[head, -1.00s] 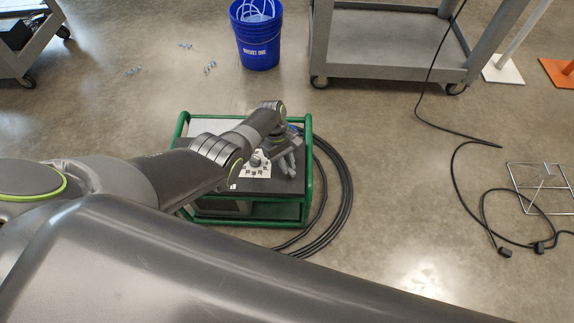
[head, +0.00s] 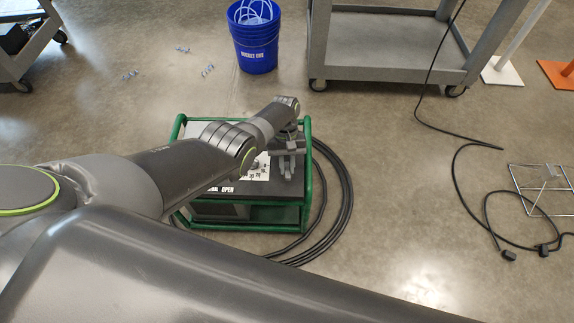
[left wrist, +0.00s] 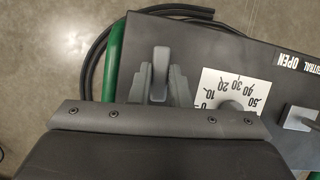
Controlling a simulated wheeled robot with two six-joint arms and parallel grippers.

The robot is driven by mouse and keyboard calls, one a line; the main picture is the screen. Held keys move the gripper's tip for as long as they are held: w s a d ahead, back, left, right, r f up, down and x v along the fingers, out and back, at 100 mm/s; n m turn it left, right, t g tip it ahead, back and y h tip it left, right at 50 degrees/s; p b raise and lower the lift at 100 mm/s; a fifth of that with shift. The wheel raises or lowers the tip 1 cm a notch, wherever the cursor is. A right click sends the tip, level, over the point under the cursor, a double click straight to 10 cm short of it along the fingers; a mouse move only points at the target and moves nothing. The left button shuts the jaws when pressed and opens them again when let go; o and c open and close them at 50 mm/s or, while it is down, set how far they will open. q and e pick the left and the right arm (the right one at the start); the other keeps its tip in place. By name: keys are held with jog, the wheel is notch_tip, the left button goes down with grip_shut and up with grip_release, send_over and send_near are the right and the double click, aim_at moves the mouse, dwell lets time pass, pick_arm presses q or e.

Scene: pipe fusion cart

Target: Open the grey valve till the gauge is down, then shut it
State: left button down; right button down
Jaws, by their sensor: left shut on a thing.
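The grey valve handle (left wrist: 160,66) stands upright on the cart's dark top panel, at the upper middle of the left wrist view. My left gripper (left wrist: 161,84) is shut on it, with one finger on each side. In the head view my left gripper (head: 289,164) is over the right part of the cart top. The gauge (left wrist: 238,86) is a white plate marked 0 to 50, right beside the gripper in the left wrist view. My gripper's body partly covers the gauge, and I cannot read its pointer. My right gripper is not in view.
The green-framed cart (head: 307,190) has a black hose (head: 345,195) coiled at its right. A second grey handle (left wrist: 298,117) stands near the OPEN label (left wrist: 299,62). A blue bucket (head: 256,50) and grey trolley (head: 385,72) stand behind. Cables lie on the floor at right.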

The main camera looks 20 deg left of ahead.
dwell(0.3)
